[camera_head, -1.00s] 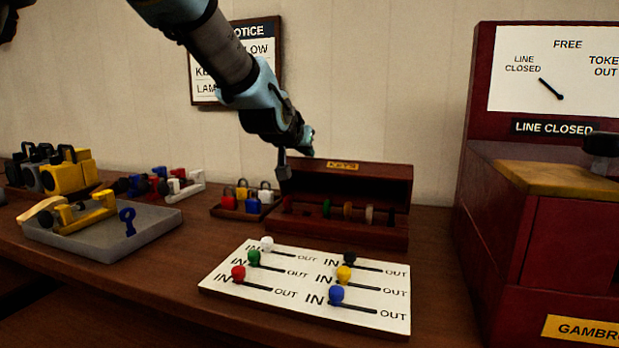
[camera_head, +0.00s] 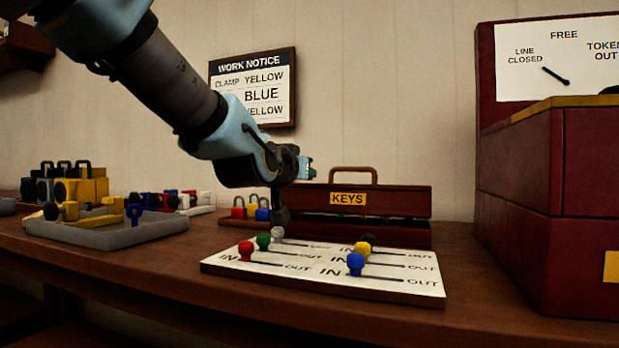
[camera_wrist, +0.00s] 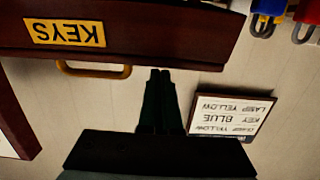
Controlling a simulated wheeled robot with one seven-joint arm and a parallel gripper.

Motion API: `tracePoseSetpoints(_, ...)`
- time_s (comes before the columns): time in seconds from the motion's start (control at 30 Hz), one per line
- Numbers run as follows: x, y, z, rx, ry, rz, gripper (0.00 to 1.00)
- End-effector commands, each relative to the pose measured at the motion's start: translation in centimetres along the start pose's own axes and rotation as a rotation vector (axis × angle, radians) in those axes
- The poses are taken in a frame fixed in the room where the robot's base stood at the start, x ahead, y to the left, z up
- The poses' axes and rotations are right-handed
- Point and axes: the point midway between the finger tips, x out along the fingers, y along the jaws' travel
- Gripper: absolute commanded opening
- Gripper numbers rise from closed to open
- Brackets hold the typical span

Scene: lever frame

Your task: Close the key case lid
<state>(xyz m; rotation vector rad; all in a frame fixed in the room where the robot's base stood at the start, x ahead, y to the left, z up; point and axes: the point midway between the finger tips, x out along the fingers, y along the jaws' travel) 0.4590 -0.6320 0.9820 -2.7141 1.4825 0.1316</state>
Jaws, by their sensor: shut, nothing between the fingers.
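The key case is dark red-brown wood and stands behind the lever board. Its lid (camera_head: 400,201) carries a yellow KEYS label, with a brown handle above it. A dark gap shows between the lid and the case's lower box (camera_head: 400,235), so the lid is not flush. My gripper (camera_head: 281,216) is shut and empty, pointing down in front of the case's left end. In the wrist view the lid (camera_wrist: 150,30) appears upside down across the top, and the shut fingers (camera_wrist: 160,74) point towards its edge, right of the handle. Contact cannot be told.
The white lever board (camera_head: 320,276) with several coloured knobs lies in front of the case. Small padlocks (camera_head: 250,209) stand left of it, and a grey tray (camera_head: 110,232) lies further left. A large red cabinet (camera_head: 520,190) stands on the right. A work notice (camera_head: 253,90) hangs behind.

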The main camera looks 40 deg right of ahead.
Motion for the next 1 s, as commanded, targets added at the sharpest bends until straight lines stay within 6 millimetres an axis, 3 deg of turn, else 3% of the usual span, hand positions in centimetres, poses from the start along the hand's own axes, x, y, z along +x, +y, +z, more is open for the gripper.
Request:
tracePoseSetpoints(0.83, -0.6, 0.0, 0.3, 0.0, 0.01, 0.0, 0.0)
tracePoseSetpoints(1.0, -2.1, 0.0, 0.2, 0.0, 0.012, 0.0, 0.0)
